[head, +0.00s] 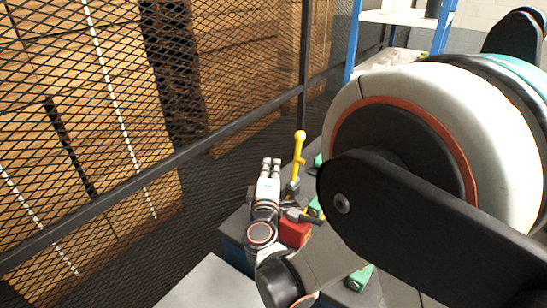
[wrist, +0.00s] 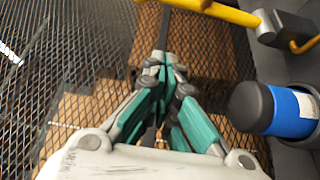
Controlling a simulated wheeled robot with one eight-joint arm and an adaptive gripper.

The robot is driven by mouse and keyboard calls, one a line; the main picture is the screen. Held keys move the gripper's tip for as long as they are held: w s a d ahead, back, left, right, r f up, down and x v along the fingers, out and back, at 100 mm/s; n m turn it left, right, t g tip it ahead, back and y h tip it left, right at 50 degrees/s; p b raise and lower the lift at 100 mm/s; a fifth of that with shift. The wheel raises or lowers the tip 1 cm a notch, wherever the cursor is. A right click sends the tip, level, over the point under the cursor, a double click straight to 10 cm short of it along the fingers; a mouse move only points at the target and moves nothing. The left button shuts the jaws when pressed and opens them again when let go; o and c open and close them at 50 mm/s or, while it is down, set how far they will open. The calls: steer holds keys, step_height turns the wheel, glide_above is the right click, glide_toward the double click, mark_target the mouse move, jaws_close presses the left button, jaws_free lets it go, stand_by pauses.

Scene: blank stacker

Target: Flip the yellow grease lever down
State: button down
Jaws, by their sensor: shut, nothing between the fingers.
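The yellow grease lever (head: 298,158) stands nearly upright in the head view, with a ball knob at its top and a dark base below. My gripper (head: 271,163) is just left of it in that view, fingers pointing up, apart from the lever in the picture. In the wrist view a yellow bar of the lever (wrist: 222,12) crosses the top edge, beyond and right of my fingertips (wrist: 162,60). The fingers meet at the tips and hold nothing. I cannot tell the exact depth gap between fingers and lever.
A wire mesh fence (head: 90,130) runs along the left, with stacked brown boxes behind it. A red block (head: 295,232) and green parts sit near the lever's base. A blue cylinder with a black cap (wrist: 290,110) is right of my fingers. A blue-framed shelf (head: 400,18) stands behind.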

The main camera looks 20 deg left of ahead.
mark_target(297, 160)
steer(key=shift+s+a, duration=0.1)
steer(key=w+a+b, duration=0.2)
steer(key=w, duration=0.8)
steer(key=d, duration=0.4)
steer(key=shift+s+d+r+b, duration=0.1)
steer(key=shift+s+b, duration=0.2)
steer(key=shift+b, duration=0.1)
steer(key=shift+d, duration=0.15)
